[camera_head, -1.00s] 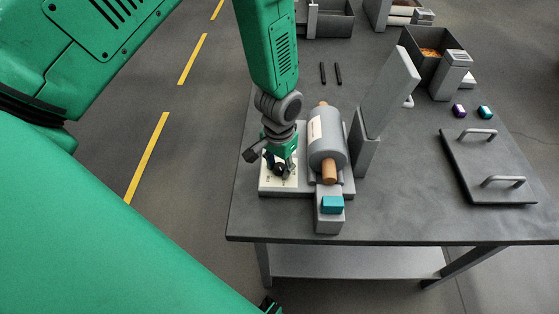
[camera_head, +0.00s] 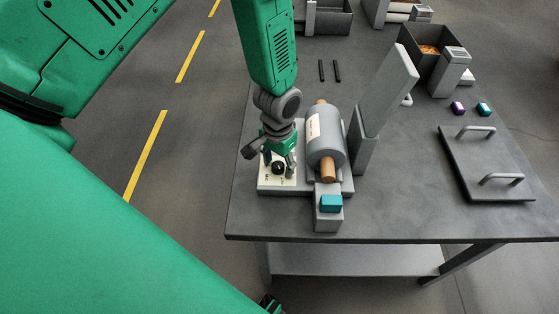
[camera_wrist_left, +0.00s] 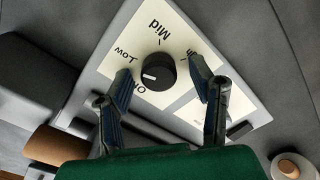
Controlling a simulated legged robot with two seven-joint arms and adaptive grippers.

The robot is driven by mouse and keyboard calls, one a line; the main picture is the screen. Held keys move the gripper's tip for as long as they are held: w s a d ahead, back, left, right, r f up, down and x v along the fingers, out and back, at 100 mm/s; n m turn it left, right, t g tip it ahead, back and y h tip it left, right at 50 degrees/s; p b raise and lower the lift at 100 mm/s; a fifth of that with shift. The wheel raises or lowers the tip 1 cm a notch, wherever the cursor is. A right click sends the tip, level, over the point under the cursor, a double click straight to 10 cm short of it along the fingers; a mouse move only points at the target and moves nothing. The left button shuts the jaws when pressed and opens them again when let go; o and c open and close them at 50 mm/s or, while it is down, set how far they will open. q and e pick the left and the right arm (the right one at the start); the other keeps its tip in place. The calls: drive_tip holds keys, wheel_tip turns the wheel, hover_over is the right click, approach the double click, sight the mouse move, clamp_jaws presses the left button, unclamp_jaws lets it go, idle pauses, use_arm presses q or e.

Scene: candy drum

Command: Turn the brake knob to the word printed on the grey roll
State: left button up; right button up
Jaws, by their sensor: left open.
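The brake knob (camera_wrist_left: 158,72) is a round black knob with a white mark, on a cream dial plate. The words Off, Low and Mid and part of another word are around it. The white mark points left, between Low and Off; I cannot tell which it meets. The knob also shows in the head view (camera_head: 278,168). My left gripper (camera_head: 279,160) is open above the plate, its fingers on either side of the knob in the wrist view, apart from it. The grey roll (camera_head: 328,148) lies right of the plate; its pale label is too small to read. My right gripper is not in view.
A teal block (camera_head: 331,204) sits on the grey stand in front of the roll. A tilted grey panel (camera_head: 388,90) rises right of the roll. A dark plate with two handles (camera_head: 488,165) lies at the right. The table front is mostly clear.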

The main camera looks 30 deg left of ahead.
sight(279, 164)
use_arm(q)
wheel_tip(279, 164, up, 12)
drive_tip(key=shift+f, duration=0.15)
drive_tip(key=shift+w, duration=0.1)
idle(0.5)
